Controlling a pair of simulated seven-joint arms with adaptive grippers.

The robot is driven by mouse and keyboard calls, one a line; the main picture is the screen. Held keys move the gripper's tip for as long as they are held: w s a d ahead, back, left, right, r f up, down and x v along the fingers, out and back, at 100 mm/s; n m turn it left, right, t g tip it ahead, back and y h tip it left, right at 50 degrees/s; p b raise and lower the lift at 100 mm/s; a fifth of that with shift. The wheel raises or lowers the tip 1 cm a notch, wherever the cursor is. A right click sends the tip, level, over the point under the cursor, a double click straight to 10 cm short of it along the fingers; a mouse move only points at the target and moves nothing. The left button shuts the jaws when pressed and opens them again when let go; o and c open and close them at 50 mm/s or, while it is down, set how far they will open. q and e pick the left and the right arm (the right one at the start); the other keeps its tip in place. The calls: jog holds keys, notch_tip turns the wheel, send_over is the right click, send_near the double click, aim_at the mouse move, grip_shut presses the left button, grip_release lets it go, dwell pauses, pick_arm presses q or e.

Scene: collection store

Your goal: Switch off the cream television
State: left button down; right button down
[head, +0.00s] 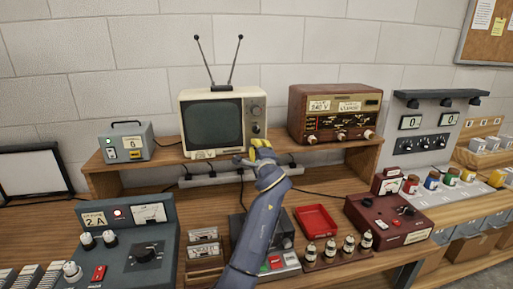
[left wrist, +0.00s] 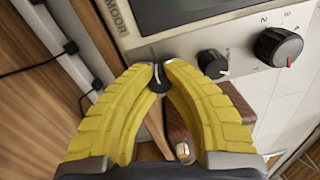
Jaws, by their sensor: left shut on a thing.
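The cream television (head: 181,125) stands on the wooden shelf, with a dark screen and two antenna rods. Its front panel fills the upper part of the left wrist view (left wrist: 235,35), turned on its side, with a large numbered knob (left wrist: 279,48) and a smaller dark knob (left wrist: 212,63). My left gripper (head: 254,150) is at the television's lower right front corner. Its yellow fingers are shut on a small dark knob (left wrist: 158,79) with a white mark, near the panel's bottom edge. The fingers cover part of that knob. My right gripper is in neither view.
A brown radio (head: 296,105) stands right of the television and a grey meter box (head: 126,143) left. A power strip (head: 212,179) with cables runs below the shelf. On the bench are a red tray (head: 315,221), control boxes and several small tubes, close around my left arm.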

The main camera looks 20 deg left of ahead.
pick_arm(q)
jog(key=shift+f, duration=0.15)
jog(key=c, duration=1.2)
grip_release()
jog(key=v, duration=0.7)
jog(key=shift+s+d, duration=0.2)
